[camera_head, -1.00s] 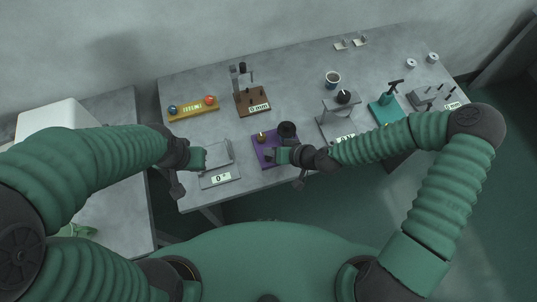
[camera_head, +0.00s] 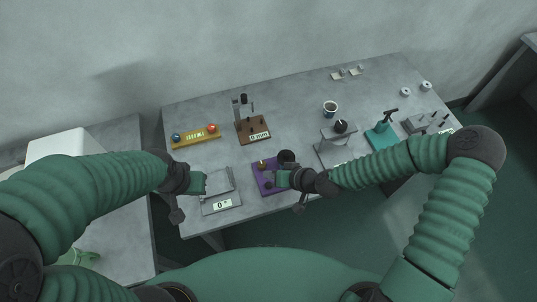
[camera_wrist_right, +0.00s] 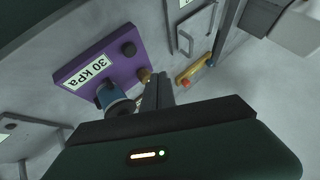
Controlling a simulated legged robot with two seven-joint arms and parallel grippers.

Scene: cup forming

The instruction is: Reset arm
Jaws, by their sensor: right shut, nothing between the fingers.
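My right gripper (camera_head: 279,180) is over the purple pressure device (camera_head: 264,172) near the front edge of the table. In the right wrist view its fingers (camera_wrist_right: 158,90) are closed together with nothing between them, beside a brass knob (camera_wrist_right: 144,75). The purple device (camera_wrist_right: 88,66) shows a 30 kPa label, a black knob and a blue-grey cylinder (camera_wrist_right: 116,100). I cannot tell from the pictures whether the fingers touch it. My left gripper (camera_head: 203,183) is at the grey device with a 0° display (camera_head: 221,205); its fingers are too small to judge.
A yellow bar with a blue and a red ball (camera_head: 196,136), a brown stand with a 0 mm display (camera_head: 252,128), a dark cup (camera_head: 330,108), a grey press (camera_head: 337,139) and a teal press (camera_head: 381,137) stand on the table. Free tabletop lies behind them.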

